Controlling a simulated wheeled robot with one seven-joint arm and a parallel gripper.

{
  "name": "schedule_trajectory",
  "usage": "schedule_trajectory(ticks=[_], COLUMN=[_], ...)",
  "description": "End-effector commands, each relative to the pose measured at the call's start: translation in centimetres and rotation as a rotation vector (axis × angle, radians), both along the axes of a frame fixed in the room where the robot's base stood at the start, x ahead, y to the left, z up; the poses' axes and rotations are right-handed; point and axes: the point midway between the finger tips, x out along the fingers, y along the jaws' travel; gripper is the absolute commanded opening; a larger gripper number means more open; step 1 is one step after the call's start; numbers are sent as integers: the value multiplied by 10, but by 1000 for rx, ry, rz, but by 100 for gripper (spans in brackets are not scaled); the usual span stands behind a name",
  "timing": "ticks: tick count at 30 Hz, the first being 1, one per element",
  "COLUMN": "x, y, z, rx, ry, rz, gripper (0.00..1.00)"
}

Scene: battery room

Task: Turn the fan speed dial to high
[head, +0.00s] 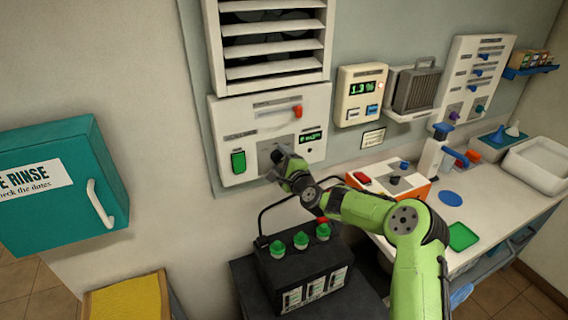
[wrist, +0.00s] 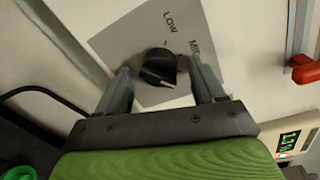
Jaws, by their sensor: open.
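The fan speed dial (wrist: 158,67) is a black knob on a grey label plate (wrist: 122,42) marked LOW and MID in the wrist view. Its pale pointer mark sits at the knob's lower right edge in that view. My gripper (wrist: 160,86) is open, with one finger on each side of the dial; I cannot tell whether either finger touches it. In the head view my gripper (head: 279,158) is at the white control panel (head: 225,112) and largely hides the dial. The HIGH mark is not visible.
The panel also has a green switch (head: 238,161), a red-handled slider (head: 297,111) and a small green display (head: 311,137). A black battery (head: 302,273) with green caps stands below my arm. A teal rinse cabinet (head: 62,190) is at left; a cluttered bench (head: 489,213) is at right.

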Motion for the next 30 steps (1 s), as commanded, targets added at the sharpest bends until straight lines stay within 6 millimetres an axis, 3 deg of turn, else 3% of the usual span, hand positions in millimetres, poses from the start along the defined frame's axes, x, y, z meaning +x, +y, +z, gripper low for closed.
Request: schedule_trajectory(ticks=[5, 19, 24, 30], x=[-19, -127, -142, -144], y=[-9, -57, -63, -63], z=[0, 7, 10, 11], rx=[-2, -3, -1, 1], ry=[0, 0, -2, -2], rz=[-1, -4, -2, -2], gripper=[68, 68, 68, 68])
